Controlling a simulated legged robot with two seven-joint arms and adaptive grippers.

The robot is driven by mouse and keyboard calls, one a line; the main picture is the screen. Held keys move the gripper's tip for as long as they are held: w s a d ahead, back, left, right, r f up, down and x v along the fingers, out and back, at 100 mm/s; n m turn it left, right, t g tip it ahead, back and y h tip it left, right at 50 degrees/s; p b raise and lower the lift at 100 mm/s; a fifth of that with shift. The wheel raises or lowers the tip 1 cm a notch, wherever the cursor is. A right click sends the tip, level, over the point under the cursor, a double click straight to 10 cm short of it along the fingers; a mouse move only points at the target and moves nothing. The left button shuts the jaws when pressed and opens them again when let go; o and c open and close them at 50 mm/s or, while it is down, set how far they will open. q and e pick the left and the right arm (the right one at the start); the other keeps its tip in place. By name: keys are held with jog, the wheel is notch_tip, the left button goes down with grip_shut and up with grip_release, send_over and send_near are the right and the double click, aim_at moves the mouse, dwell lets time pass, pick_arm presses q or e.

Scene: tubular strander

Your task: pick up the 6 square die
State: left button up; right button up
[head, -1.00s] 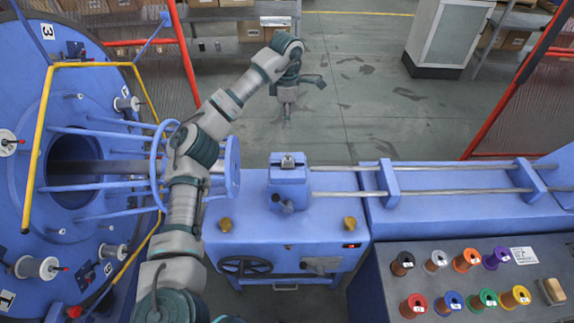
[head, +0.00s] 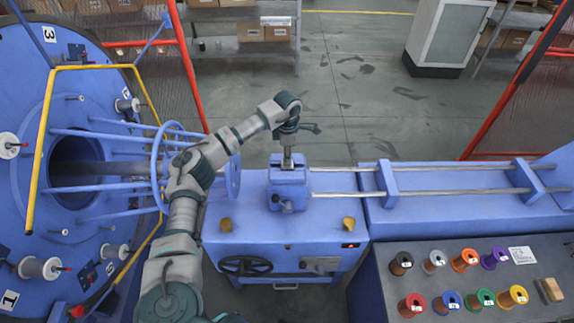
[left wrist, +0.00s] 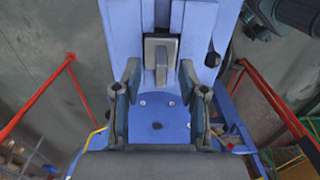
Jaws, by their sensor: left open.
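The grey square die (left wrist: 160,52) sits in the slot of the blue die holder (head: 289,188) on the machine bed. In the left wrist view it is a pale grey upright block; I can read no number on it. My left gripper (left wrist: 160,76) is open, one finger on each side of the die's near end, and does not visibly touch it. In the head view my left gripper (head: 287,158) points down right over the holder and hides most of the die. My right gripper is in neither view.
The blue machine bed (head: 270,230) has two brass knobs on top and a handwheel (head: 245,265) in front. The large blue rotor (head: 25,190) stands left. Guide rods (head: 345,194) run right. Several coloured spools (head: 412,305) and a wooden block (head: 549,290) sit on the right panel.

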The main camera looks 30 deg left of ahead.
pick_arm(q)
jog(key=shift+f, duration=0.6)
jog(key=shift+a, duration=0.1)
grip_shut()
